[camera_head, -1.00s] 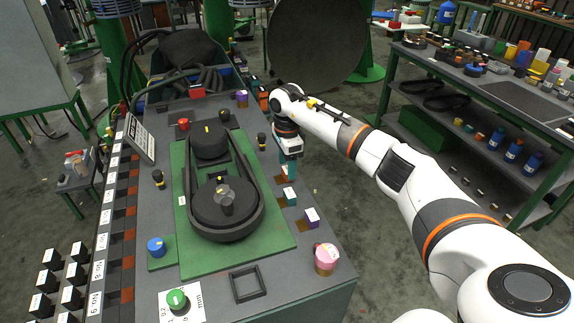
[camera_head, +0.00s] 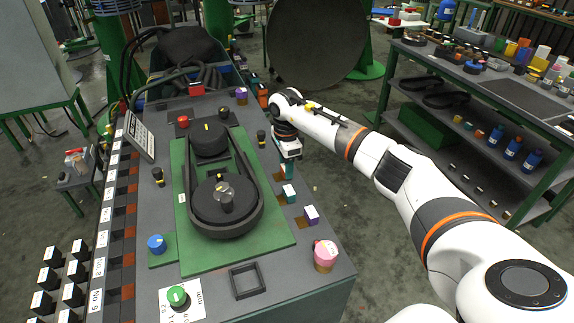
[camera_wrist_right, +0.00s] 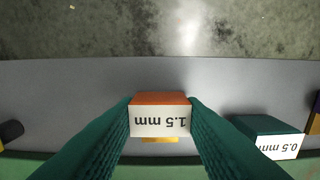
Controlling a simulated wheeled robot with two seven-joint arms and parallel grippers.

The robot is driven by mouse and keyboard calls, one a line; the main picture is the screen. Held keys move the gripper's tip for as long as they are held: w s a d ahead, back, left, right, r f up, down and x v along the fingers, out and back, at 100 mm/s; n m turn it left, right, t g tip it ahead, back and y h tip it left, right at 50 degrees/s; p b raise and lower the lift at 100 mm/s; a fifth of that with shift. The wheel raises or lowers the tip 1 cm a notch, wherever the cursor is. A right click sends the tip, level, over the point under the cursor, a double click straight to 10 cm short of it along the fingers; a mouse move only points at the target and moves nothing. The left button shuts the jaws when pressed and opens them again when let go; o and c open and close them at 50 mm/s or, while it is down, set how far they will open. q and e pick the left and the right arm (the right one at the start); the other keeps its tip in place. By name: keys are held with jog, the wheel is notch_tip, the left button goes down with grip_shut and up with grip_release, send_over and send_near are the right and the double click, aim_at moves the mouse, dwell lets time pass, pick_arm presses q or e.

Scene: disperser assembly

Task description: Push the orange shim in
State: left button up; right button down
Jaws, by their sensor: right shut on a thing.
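The orange shim (camera_wrist_right: 160,99), with a white face marked 1.5 mm, sits between the teal fingers of my right gripper (camera_wrist_right: 160,112) in the right wrist view. The fingers press on its two sides. A small orange-yellow patch (camera_wrist_right: 159,140) shows just below its white face. In the head view my right gripper (camera_head: 287,170) is low over the right side of the machine top (camera_head: 265,278). The orange shim cannot be made out there. How deep it sits cannot be told. My left gripper is not in view.
A teal shim (camera_wrist_right: 268,126) marked 0.5 mm stands to the right in the wrist view. A purple shim (camera_head: 312,214) and a pink-topped cylinder (camera_head: 325,256) stand nearer along the machine edge. The belt with two dark pulleys (camera_head: 224,198) lies left of my gripper.

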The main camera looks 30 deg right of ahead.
jog(key=a, duration=0.2)
jog(key=shift+w+a, duration=0.3)
jog(key=c, duration=0.9)
grip_release()
jog(key=shift+a, duration=0.15)
jog(key=shift+r+b, duration=0.15)
jog(key=shift+b, duration=0.15)
notch_tip(320, 180, up, 12)
jog(key=shift+f+b, duration=0.1)
jog(key=shift+b, duration=0.85)
